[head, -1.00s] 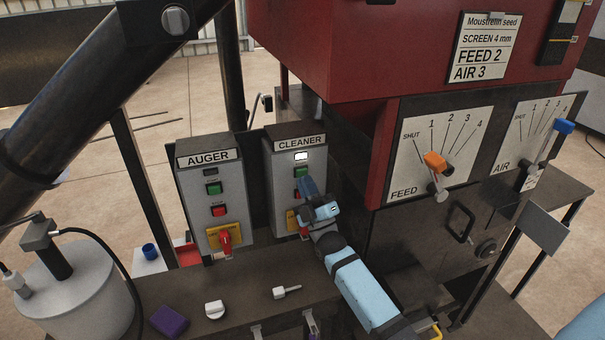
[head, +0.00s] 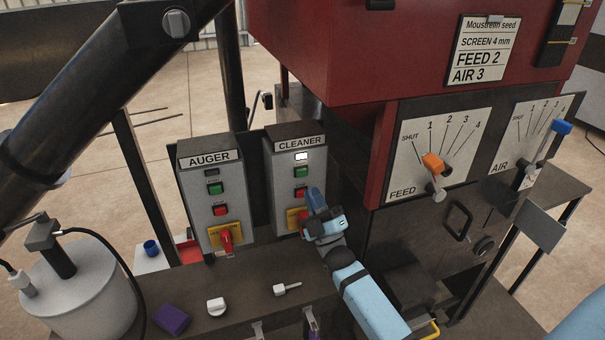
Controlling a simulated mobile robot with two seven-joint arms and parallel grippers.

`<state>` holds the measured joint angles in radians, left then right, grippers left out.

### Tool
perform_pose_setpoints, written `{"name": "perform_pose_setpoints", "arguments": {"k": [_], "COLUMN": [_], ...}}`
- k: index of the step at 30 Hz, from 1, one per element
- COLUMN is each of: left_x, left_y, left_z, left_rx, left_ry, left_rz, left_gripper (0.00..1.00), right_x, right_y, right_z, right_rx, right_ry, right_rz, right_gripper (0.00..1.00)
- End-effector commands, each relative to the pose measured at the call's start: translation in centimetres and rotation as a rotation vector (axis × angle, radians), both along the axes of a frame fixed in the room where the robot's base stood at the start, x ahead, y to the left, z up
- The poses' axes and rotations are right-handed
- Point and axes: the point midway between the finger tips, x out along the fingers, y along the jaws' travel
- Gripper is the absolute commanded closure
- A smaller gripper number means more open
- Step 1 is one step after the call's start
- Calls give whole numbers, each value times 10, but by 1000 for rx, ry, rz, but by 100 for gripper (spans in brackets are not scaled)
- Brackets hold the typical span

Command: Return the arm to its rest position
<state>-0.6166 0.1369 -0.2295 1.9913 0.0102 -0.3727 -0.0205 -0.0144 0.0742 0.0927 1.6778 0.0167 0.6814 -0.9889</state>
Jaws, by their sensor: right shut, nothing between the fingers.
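My right gripper (head: 313,200) is shut and empty. Its fingertips are in front of the lower part of the CLEANER box (head: 281,190), beside its red button (head: 302,192). I cannot tell whether they touch the box. The gripper partly hides the box's yellow switch plate (head: 292,217). The box's green button (head: 301,171) is in view, and the small window (head: 302,156) above it is lit white. My right arm reaches up from the bottom of the view over the dark bench. My left gripper is not in view.
The AUGER box (head: 204,198) stands to the left. The red machine (head: 350,50) has a FEED lever (head: 434,174) and an AIR lever (head: 547,143) at right. White knobs (head: 216,306) and a purple block (head: 171,319) lie on the bench (head: 255,290). A grey tank (head: 85,290) is at left.

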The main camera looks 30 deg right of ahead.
Motion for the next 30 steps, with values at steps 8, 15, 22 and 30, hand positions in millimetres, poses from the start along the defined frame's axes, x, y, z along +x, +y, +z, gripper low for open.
{"name": "perform_pose_setpoints", "arguments": {"k": [8,15,22,30], "left_x": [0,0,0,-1], "left_y": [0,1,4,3], "left_z": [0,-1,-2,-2], "left_rx": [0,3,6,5], "left_ry": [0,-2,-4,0], "left_rz": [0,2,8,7], "left_gripper": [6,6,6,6], "right_x": [0,-1,-44,-170], "right_y": [0,1,50,126], "right_z": [0,-3,-95,-218], "right_rx": [0,5,243,741], "right_ry": [0,12,426,1071], "right_rz": [0,8,243,393], "right_gripper": [100,100,100,100]}}
